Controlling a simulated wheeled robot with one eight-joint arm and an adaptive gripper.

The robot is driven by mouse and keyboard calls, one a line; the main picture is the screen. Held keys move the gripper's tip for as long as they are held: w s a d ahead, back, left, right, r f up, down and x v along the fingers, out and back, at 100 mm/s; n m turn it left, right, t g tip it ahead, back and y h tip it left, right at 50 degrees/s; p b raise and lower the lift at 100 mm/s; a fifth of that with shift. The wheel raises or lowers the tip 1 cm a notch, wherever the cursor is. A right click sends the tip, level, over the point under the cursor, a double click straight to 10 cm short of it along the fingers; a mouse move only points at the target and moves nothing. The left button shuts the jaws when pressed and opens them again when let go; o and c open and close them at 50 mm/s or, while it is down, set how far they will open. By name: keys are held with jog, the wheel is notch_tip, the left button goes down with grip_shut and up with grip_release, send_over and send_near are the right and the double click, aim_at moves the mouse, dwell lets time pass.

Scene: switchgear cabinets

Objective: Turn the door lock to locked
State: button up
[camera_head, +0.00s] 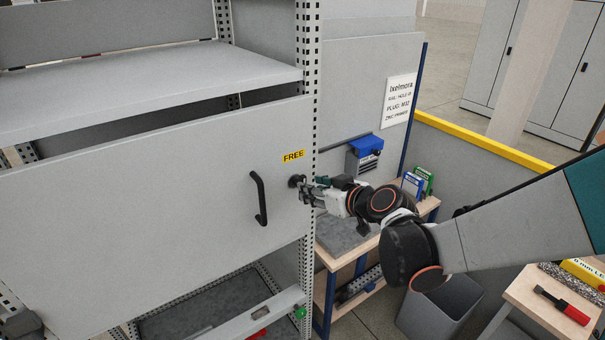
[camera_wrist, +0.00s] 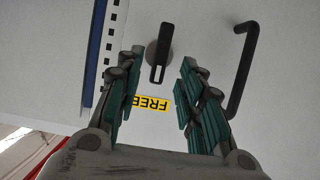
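The grey cabinet door (camera_head: 170,200) carries a dark door lock (camera_head: 295,181) near its right edge, below a yellow FREE label (camera_head: 293,156). In the wrist view the lock (camera_wrist: 161,48) is a round boss with a dark lever, and the FREE label (camera_wrist: 152,104) lies just below it. My gripper (camera_head: 306,188) is at the lock from the right. In the wrist view my gripper (camera_wrist: 158,66) has its fingers spread apart, with the lock's lever in the gap ahead of them. No finger visibly touches the lever.
A black door handle (camera_head: 259,198) stands out left of the lock; it is right of my fingers in the wrist view (camera_wrist: 243,68). A perforated post (camera_head: 309,90) runs along the door's right edge. A workbench (camera_head: 340,245) with a blue box (camera_head: 366,154) stands behind my gripper.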

jog(key=shift+x, duration=3.1)
jog(key=shift+c, duration=0.6)
grip_shut()
